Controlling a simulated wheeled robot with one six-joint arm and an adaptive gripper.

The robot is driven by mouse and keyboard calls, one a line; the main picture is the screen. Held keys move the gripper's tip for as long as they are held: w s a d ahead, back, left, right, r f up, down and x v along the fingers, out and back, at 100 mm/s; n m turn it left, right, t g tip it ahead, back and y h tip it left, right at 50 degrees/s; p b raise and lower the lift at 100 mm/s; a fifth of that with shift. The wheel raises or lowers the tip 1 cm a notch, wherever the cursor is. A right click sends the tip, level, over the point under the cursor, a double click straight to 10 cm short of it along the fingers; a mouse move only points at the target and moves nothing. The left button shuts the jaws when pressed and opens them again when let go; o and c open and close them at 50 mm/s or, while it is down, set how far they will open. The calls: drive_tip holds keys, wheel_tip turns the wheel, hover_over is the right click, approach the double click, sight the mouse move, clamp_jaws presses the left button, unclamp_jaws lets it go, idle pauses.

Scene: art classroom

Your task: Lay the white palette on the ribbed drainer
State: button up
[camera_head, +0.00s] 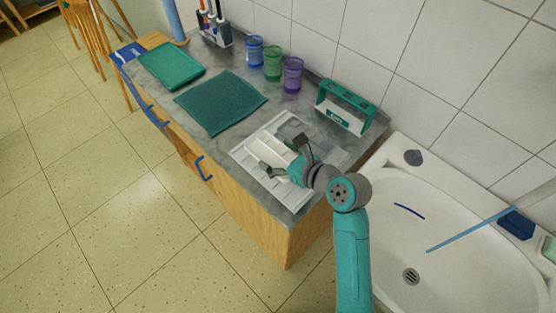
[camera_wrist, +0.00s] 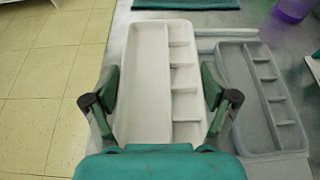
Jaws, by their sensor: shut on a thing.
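The white palette (camera_wrist: 148,80) is a long tray with one long trough and a row of small wells. My gripper (camera_wrist: 160,88) is shut across its width, with one finger at each long side. In the head view my gripper (camera_head: 285,156) partly covers the palette (camera_head: 268,146), which is at the near end of the grey counter. I cannot tell if it is clear of the surface below. A dark teal, finely textured mat (camera_head: 220,102), apparently the ribbed drainer, lies flat and empty farther along the counter; its edge (camera_wrist: 185,4) shows at the top of the wrist view.
A grey divided palette (camera_wrist: 258,95) lies right of the white one. Blue (camera_head: 255,52), green (camera_head: 273,64) and purple (camera_head: 292,75) cups stand along the wall. A green-and-white rack (camera_head: 344,108) stands near the sink (camera_head: 450,235).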

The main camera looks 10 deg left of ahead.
sight(278, 163)
drive_tip(key=shift+f, duration=1.65)
drive_tip(key=o, duration=1)
drive_tip(key=shift+f, duration=0.1)
drive_tip(key=shift+c, duration=0.2)
drive_tip(key=v, duration=1.2)
